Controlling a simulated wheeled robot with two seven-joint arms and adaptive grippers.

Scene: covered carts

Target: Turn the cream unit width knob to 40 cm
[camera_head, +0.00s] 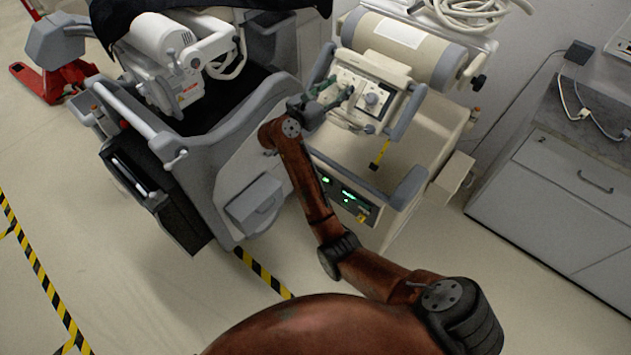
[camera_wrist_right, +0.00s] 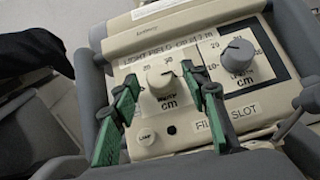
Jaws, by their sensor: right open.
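The cream unit (camera_head: 392,75) stands right of centre in the head view. Its panel (camera_wrist_right: 145,140) fills the middle of the right wrist view. My right gripper (camera_head: 341,96) is at the left part of the panel. In the wrist view its green fingers (camera_wrist_right: 161,75) are open, one on each side of the cream knob, with visible gaps. The knob's exact reading is not legible. My left gripper is not in view.
A grey knob (camera_wrist_right: 237,55) with its own scale sits right of the cream knob. Below are a lamp button (camera_wrist_right: 146,137) and a filter slot label. A grey-white covered machine (camera_head: 215,165) stands left. A grey cabinet (camera_head: 560,200) is at the right.

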